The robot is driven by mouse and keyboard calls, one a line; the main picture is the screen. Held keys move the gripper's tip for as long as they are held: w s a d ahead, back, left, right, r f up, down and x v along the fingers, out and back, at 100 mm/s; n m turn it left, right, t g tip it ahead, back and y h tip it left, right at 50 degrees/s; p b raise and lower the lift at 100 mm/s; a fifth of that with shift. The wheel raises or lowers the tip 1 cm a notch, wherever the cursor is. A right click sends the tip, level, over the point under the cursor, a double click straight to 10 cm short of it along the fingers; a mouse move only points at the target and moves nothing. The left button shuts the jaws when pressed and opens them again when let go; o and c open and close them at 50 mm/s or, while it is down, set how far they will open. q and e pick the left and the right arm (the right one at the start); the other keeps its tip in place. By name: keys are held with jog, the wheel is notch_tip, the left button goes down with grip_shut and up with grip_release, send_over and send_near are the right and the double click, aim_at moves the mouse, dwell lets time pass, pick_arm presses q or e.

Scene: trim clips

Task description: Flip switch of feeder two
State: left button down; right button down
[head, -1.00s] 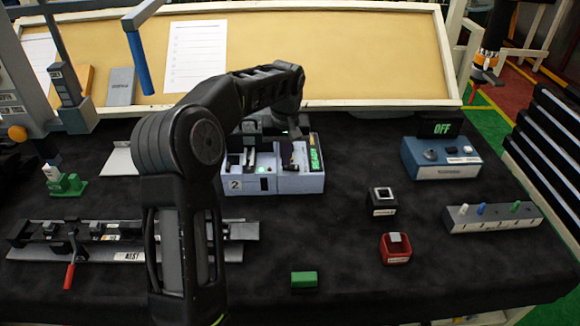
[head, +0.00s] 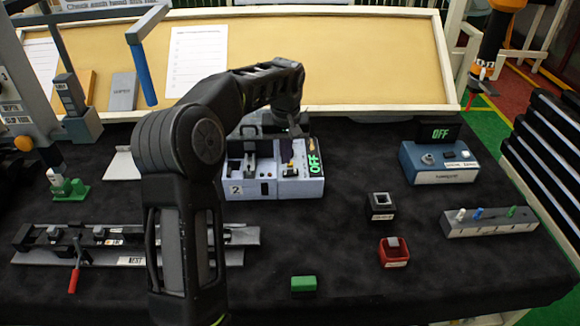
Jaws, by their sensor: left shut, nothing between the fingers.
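Feeder two (head: 262,187) is a pale lavender box marked "2" at the back middle of the table. My left arm reaches over from the front and bends down behind the feeder. My left gripper (head: 297,131) is shut and empty, just above the feeder's back right part; whether it touches is unclear. My right gripper is not in view.
A blue box (head: 445,176) with its own "OFF" display stands right. In front are a peg block (head: 490,223), a black block (head: 381,206), a red block (head: 394,252) and a green block (head: 304,284). A rail fixture with a red-handled clamp (head: 73,279) lies left.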

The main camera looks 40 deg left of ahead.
aim_at(286, 173)
pick_arm(q)
notch_tip(286, 173, up, 4)
jog(key=shift+f+p, duration=0.15)
jog(key=shift+p, duration=1.05)
